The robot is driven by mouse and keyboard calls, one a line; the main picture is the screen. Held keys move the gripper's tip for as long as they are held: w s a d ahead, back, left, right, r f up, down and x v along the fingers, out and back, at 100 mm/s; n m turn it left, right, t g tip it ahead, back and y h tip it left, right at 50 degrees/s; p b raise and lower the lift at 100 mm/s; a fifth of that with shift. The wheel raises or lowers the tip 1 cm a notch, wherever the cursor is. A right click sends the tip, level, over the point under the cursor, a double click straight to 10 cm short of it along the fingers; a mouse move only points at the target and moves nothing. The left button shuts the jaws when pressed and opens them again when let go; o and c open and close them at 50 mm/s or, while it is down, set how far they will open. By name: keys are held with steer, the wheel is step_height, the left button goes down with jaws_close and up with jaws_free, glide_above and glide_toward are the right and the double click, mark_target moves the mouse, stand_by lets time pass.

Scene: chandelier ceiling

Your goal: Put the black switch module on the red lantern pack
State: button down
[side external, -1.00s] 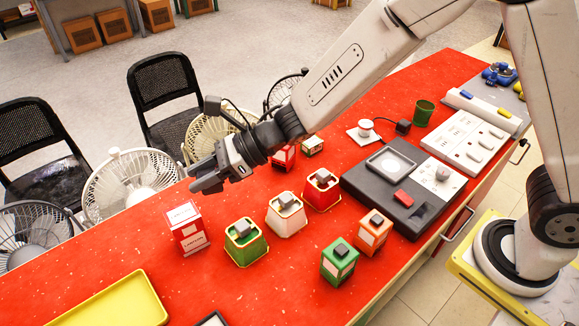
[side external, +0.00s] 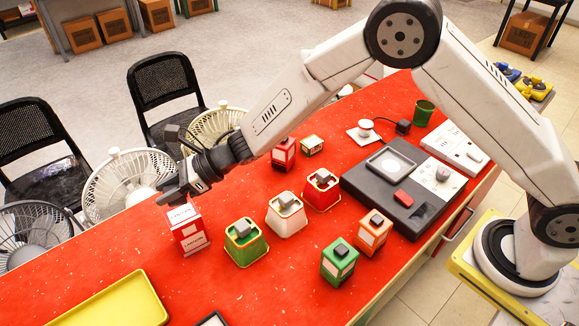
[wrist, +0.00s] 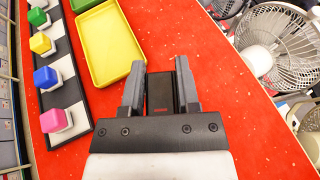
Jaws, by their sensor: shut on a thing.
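The red lantern pack (side external: 190,232) is a red and white box standing upright on the red counter, left of the tapered boxes in the side view. My gripper (side external: 170,193) is just above its top, at the upper left in that view. My gripper (wrist: 160,90) is shut on the black switch module (wrist: 160,92), a dark block between the fingers in the wrist view. In the side view the module is hard to tell from the dark fingers. Whether it touches the pack cannot be told.
Green (side external: 245,245), white (side external: 286,216) and red (side external: 321,192) tapered boxes with grey tops stand right of the pack. A yellow tray (side external: 112,302) lies at the front left. Fans (side external: 128,184) stand beyond the counter edge. The counter between pack and tray is clear.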

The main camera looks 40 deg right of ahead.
steer(key=shift+w+f, duration=0.1)
steer(key=shift+w+a+f, duration=0.2)
steer(key=shift+w+f, duration=0.05)
steer(key=shift+f, duration=1.55)
steer(key=shift+f, duration=0.2)
steer(key=shift+c, duration=1.7)
jaws_free()
steer(key=shift+r, duration=0.1)
steer(key=shift+r, duration=0.15)
steer(key=v, duration=1.2)
steer(key=shift+s, duration=0.15)
